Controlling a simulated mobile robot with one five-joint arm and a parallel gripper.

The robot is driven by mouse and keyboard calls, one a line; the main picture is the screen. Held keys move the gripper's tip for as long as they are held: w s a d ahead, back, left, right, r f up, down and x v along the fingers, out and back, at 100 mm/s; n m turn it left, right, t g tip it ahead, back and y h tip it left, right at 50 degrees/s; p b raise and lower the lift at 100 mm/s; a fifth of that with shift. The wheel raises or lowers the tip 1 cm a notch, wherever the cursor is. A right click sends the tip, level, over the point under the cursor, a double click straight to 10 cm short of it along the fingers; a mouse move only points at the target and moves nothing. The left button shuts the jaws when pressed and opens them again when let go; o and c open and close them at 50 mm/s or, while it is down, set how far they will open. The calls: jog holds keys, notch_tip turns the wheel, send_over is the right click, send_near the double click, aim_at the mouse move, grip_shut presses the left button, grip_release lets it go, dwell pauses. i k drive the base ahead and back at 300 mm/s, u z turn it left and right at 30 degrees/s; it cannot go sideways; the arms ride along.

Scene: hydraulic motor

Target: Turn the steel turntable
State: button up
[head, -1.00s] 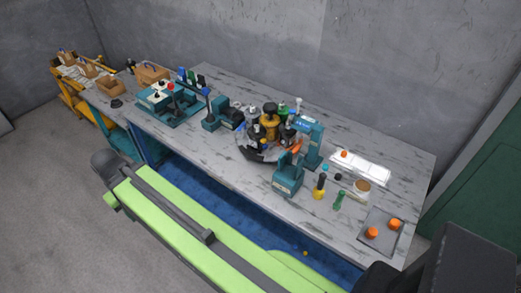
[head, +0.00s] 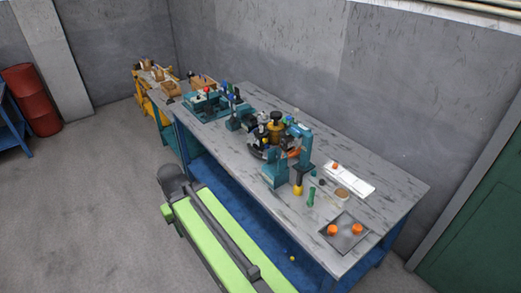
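The steel turntable (head: 257,152) is a dark round disc on the workbench, left of the teal upright stand. A yellow-brown part (head: 276,130) and several dark parts stand on it and hide most of its top. The teal stand (head: 301,147) and a teal block (head: 276,173) in front of it cover its right side. I see no fingertips of my gripper.
A grey plate (head: 344,240) with orange knobs, a white tray (head: 355,184), a yellow-based tool (head: 298,189) and a green bottle (head: 310,197) lie right of the turntable. A red barrel (head: 33,100) stands far left.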

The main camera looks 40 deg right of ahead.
aim_at(275, 128)
jog(key=u, duration=1.95)
jog(key=i, duration=2)
jog(key=z, duration=0.95)
jog(key=k, duration=0.15)
jog(key=z, duration=2.9)
jog(key=i, duration=1)
jog(key=z, duration=0.1)
